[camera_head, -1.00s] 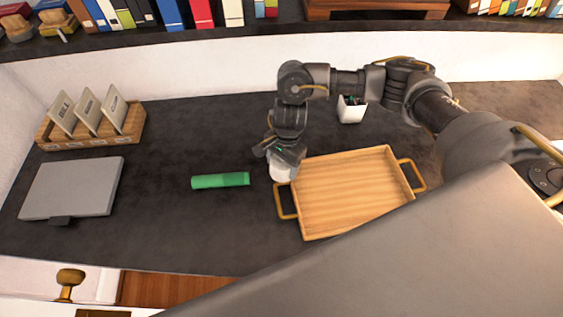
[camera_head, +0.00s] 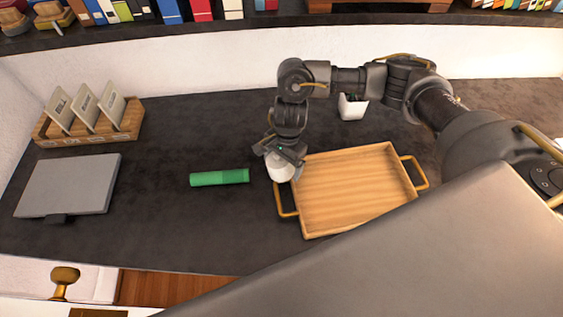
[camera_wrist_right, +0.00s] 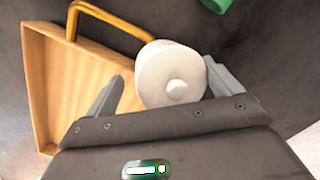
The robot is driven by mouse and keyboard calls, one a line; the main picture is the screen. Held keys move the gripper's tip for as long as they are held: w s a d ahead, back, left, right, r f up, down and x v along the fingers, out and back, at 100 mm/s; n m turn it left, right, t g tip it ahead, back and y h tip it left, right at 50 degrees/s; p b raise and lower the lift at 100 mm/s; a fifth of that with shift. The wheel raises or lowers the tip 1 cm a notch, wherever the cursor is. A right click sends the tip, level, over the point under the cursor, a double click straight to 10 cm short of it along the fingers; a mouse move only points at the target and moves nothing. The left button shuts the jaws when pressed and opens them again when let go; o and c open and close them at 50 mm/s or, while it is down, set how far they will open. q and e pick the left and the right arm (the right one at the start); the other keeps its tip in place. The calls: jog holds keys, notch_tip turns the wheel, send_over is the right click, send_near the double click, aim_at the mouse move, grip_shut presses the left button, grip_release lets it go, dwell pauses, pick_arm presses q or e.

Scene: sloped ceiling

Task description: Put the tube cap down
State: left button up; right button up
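The white, round tube cap (camera_head: 280,172) is at the tray's left edge, beside its handle, below my right gripper (camera_head: 283,154). In the right wrist view the cap (camera_wrist_right: 172,72) has a round face with a small knob. My right gripper (camera_wrist_right: 164,86) has its fingers spread on either side of the cap. A gap shows at the left finger; the right finger appears close to or touching the cap. Whether the cap rests on the desk is hard to tell. The green tube (camera_head: 219,177) lies to the left. My left gripper is not in view.
The wooden tray (camera_head: 350,190) with brass handles is empty. A white pen cup (camera_head: 352,107) stands behind it. A grey closed laptop-like slab (camera_head: 68,185) and a wooden card holder (camera_head: 88,132) are at the left. The dark desk around the tube is clear.

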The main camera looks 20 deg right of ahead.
jog(key=shift+r+p, duration=0.25)
jog(key=shift+p, duration=0.1)
jog(key=shift+r+p, duration=0.4)
jog(key=shift+p, duration=0.1)
notch_tip(320, 180, up, 12)
jog(key=d+b, duration=0.1)
jog(key=b, duration=0.2)
jog(key=shift+w+d+f, duration=0.15)
jog(key=shift+w+d, duration=0.15)
jog(key=shift+w, duration=0.1)
